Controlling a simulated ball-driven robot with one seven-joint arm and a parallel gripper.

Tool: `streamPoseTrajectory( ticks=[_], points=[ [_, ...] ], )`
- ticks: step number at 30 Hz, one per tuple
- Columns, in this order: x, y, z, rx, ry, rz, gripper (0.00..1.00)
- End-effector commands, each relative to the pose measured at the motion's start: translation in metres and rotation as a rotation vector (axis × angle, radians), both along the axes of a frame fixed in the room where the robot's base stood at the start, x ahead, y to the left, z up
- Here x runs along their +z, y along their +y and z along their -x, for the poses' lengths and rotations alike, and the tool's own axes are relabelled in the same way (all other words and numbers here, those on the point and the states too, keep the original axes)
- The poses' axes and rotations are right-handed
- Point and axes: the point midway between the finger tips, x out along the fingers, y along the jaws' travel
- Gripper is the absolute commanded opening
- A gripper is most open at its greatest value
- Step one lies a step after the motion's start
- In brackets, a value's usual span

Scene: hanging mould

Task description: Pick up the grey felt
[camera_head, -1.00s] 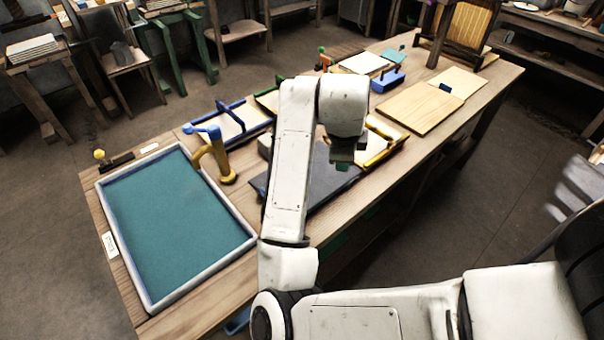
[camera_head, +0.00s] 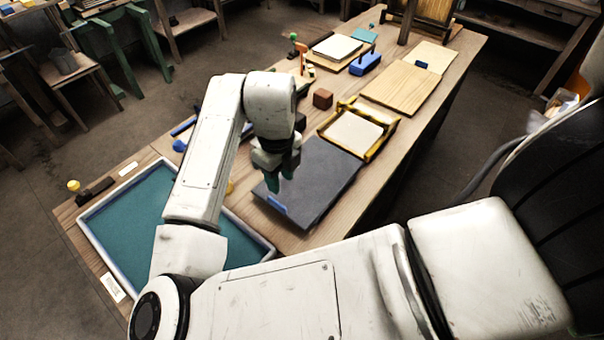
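A flat dark grey sheet (camera_head: 318,178), which looks like the grey felt, lies on the wooden workbench. A small blue tab (camera_head: 277,204) sits at its near left edge. My gripper (camera_head: 279,181) points down over the left part of the sheet, close to the blue tab. Its fingertips look teal. I see nothing clearly held in it, but its opening is too small to judge. I cannot tell whether the fingertips touch the sheet.
A teal-filled tray (camera_head: 131,212) lies left, partly behind my arm. A yellow-handled frame (camera_head: 355,131) stands just beyond the sheet, with a brown block (camera_head: 322,98) near it. Boards (camera_head: 401,87) and a blue-handled block (camera_head: 365,62) lie farther back.

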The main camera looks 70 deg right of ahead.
Motion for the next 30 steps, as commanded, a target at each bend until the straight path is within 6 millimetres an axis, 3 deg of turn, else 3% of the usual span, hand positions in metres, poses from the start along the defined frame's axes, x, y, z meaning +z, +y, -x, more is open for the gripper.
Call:
streamPoseTrajectory(
  ticks=[6, 14, 21, 30],
  points=[
    [-0.032, 0.000, 0.000, 0.003, 0.002, 0.000, 0.38],
    [-0.049, 0.003, 0.000, 0.004, 0.002, 0.000, 0.38],
    [-0.083, 0.007, -0.002, 0.004, 0.001, 0.002, 0.38],
    [-0.093, 0.007, -0.002, 0.001, -0.002, 0.002, 0.38]
  ],
)
